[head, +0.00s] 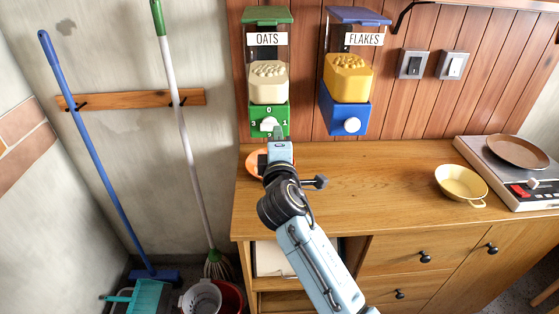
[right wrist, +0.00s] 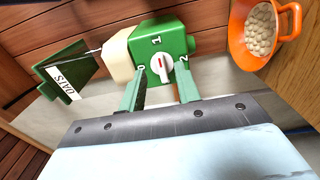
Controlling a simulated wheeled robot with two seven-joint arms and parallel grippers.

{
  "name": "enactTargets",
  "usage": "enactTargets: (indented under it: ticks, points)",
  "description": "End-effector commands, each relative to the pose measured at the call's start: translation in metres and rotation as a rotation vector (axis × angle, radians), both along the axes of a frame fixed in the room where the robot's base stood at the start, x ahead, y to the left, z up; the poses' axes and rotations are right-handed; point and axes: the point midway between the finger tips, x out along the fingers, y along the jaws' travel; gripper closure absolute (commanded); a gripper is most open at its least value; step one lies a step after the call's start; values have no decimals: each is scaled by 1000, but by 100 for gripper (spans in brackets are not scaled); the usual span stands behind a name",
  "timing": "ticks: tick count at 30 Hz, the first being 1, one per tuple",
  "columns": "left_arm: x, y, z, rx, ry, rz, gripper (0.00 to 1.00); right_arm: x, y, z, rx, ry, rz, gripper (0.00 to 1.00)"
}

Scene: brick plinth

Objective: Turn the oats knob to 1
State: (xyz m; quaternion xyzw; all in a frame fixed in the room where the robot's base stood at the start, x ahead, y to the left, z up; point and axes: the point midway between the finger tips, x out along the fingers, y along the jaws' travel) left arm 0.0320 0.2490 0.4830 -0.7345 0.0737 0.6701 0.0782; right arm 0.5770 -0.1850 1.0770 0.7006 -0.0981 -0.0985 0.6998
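The oats dispenser (head: 268,70) hangs on the wall with a green lid and green base. Its white knob (head: 268,124) is ringed by 0 at top, 1 right, 2 bottom and 3 left. In the right wrist view the knob (right wrist: 160,69) is elongated, and its red mark lies on the side toward the 1. My right gripper (head: 279,134) is just in front of and below the knob. Its fingers are apart with the knob showing between them, without visible contact in the right wrist view (right wrist: 162,76). My left gripper is not in view.
An orange bowl (right wrist: 238,40) with oats sits on the cabinet top below the dispenser. The blue flakes dispenser (head: 346,108) hangs close to the right. A yellow pan (head: 460,184) and a stove (head: 497,178) stand farther right. The middle of the cabinet top (head: 375,180) is clear.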

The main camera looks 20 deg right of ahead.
Motion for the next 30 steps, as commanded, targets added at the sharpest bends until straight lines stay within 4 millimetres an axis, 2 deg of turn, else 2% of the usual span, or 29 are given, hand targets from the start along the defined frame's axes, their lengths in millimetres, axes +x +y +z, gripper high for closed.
enactTargets:
  ticks: [1,6,12,18,30]
  points:
    - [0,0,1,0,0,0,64,-13,3,-1,2,3,0,67]
    - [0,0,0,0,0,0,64,-49,14,-2,1,3,0,67]
    - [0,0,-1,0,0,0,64,-77,22,-1,1,2,0,67]
    - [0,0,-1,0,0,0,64,-86,24,0,-1,1,-1,67]
    - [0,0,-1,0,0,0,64,-87,24,-1,4,3,-2,67]
